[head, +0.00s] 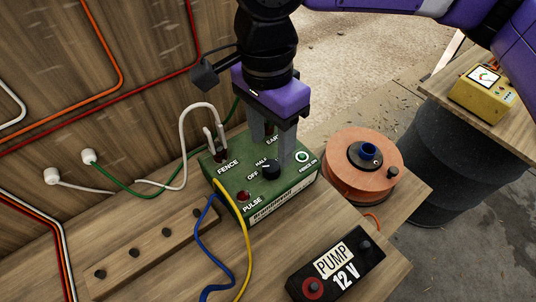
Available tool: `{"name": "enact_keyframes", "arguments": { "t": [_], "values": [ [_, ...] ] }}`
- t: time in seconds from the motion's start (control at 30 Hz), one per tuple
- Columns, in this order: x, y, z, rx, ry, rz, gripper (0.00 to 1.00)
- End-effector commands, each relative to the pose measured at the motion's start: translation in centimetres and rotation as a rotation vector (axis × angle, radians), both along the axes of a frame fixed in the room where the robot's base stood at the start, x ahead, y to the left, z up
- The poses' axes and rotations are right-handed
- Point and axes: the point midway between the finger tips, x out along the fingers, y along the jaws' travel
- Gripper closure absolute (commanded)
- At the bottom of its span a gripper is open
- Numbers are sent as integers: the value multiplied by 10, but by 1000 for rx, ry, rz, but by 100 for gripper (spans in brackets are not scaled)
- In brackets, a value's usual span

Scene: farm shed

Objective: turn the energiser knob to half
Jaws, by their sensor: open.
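The green energiser box (229,186) stands on the wooden bench, with FENCE, PULSE, OFF and part of HALF lettered on its top. Its black knob (269,171) sits near the middle of the top, just right of the word OFF. I cannot surely tell which mark its pointer faces. My gripper (273,155) points down over the box with its two grey fingers apart. The fingers are around or just behind the knob; whether they touch it is not clear. The fingers hide part of the lettering behind the knob.
Blue (212,244) and yellow cables (245,247) loop in front of the box; white and green leads run behind-left. An orange reel (350,180) stands close on the right. A black PUMP 12 V battery (340,267) sits front right. A yellow meter (485,93) stands on a barrel.

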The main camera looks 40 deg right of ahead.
Motion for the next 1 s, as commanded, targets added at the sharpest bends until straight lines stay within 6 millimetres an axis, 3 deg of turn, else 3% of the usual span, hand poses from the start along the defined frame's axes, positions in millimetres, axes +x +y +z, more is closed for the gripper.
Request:
{"name": "enact_keyframes", "arguments": {
  "t": [0.33,0.73,1.0],
  "values": [
    [-3,1,-49,5,2,0,47],
    [-3,1,-57,3,0,0,47],
    [-3,1,-56,4,0,0,100]
  ]
}}
